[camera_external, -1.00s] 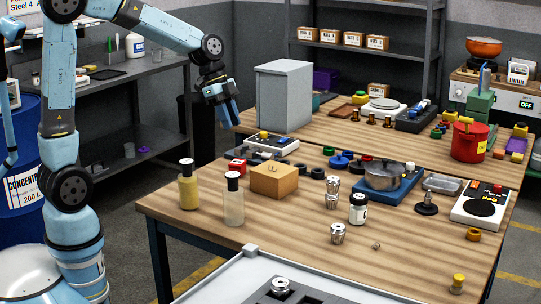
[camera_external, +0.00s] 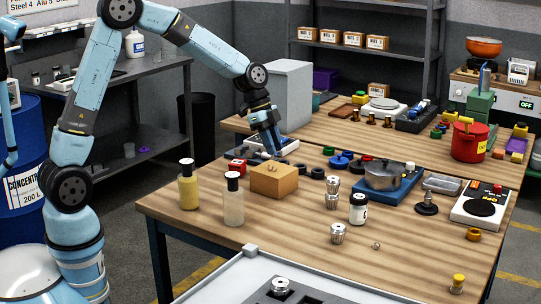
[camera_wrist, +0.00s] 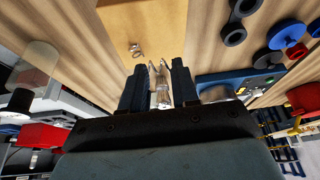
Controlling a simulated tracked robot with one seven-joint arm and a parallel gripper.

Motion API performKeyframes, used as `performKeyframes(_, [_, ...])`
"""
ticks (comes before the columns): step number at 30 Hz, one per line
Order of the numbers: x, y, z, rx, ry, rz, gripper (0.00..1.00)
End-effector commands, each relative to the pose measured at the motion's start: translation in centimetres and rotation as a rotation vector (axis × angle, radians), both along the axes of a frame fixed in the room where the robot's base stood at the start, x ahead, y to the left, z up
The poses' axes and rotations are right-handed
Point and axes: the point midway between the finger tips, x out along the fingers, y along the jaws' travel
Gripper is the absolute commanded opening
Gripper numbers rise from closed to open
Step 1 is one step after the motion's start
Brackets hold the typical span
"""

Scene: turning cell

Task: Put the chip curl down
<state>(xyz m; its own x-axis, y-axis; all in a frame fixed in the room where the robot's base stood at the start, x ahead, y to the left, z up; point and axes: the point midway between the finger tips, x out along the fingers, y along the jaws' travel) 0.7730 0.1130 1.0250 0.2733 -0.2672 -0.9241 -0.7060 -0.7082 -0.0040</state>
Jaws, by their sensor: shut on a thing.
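My gripper (camera_external: 277,150) is low over the back of the near table, just behind the tan box (camera_external: 280,187) as seen in the external view. In the wrist view its dark jaws (camera_wrist: 158,78) are shut on a shiny, thin, metallic piece that looks like the chip curl (camera_wrist: 160,88). In the external view the held piece is hidden or too small to make out. Another small shiny curl (camera_wrist: 135,50) lies on the tan box's top in the wrist view, to the left of the jaws. A small ring-like curl (camera_external: 376,245) lies on the table at the front right.
A bottle with yellow contents (camera_external: 188,190) and a clear bottle (camera_external: 234,208) stand left of the box. Metal cups (camera_external: 332,190), a white jar (camera_external: 357,209) and a pot (camera_external: 382,177) stand to the right. Bare wood lies in front.

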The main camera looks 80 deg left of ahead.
Motion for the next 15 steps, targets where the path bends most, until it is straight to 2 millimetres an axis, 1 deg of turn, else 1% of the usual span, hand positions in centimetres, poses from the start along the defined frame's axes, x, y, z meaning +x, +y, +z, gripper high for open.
performKeyframes(8, [1.0,0.1,-1.3,-0.001,0.001,0.001,0.02])
performKeyframes(12, [0.9,0.2,-3.2,-0.001,0.001,0.001,0.02])
performKeyframes(15, [0.9,0.1,-4.1,-0.001,0.001,0.001,0.02])
